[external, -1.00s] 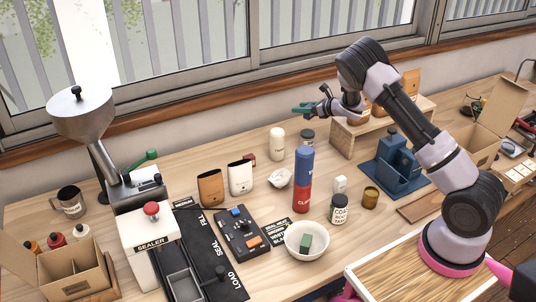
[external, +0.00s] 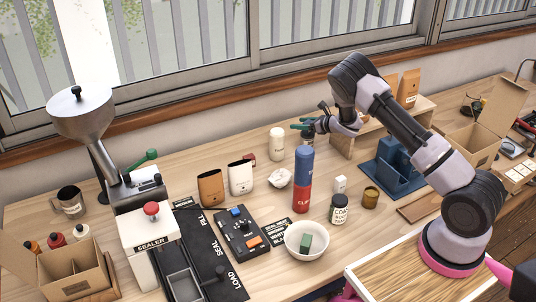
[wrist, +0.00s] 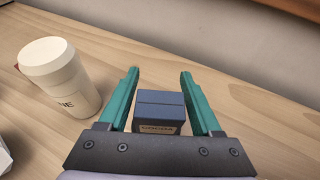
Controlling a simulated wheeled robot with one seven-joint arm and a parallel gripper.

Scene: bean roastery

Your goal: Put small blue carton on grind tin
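A small dark-blue carton (wrist: 160,112) with a pale label shows between my fingers in the wrist view. In the external view the dark item (external: 308,138) just below my gripper appears to be this carton, partly covered. My gripper (wrist: 157,75) is open, with a green finger on each side of the carton and gaps between. In the external view my gripper (external: 304,124) is low over the back of the table. A white lidded tin (wrist: 62,78), its lettering ending in "NE", stands left of the carton; it also shows in the external view (external: 277,145). It may be the grind tin.
A tall blue-and-red cylinder (external: 302,180) stands in front of the carton. A crumpled white item (external: 279,178) lies left of it.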

